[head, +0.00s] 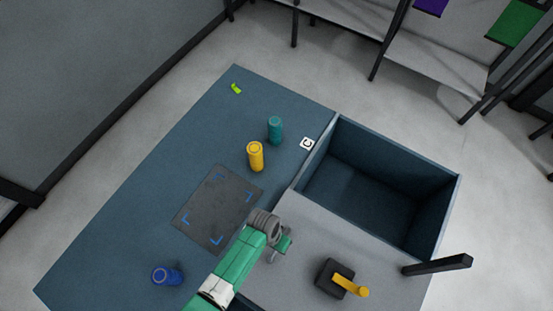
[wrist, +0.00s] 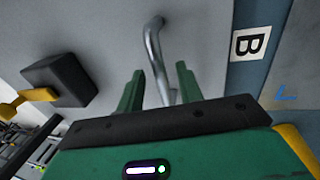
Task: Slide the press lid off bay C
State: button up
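Bay C (head: 385,180), a deep blue box with the label C (head: 306,144) at its left corner, stands open in the head view, and I can see into it. The flat grey lid (head: 325,228) lies beside that opening, on its near side. In the wrist view the lid (wrist: 95,28) is next to a label B (wrist: 249,45). A bent metal handle (wrist: 153,47) rises from the lid. My gripper (wrist: 158,80) is open, with its green fingers on either side of the handle and gaps visible. In the head view my gripper (head: 284,244) is over the lid's left part.
A black block (head: 328,277) with a yellow lever (head: 350,289) stands on the grey surface. A black bar (head: 437,265) juts at the right. Teal (head: 275,130), yellow (head: 256,157) and blue (head: 167,275) cylinders stand around a dark marked mat (head: 215,208). The table's far left is mostly clear.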

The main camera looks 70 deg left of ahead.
notch_tip(320, 180, up, 8)
jog(key=s+a, duration=0.1)
jog(key=shift+f+p, duration=0.15)
jog(key=shift+p, duration=0.15)
dwell(0.5)
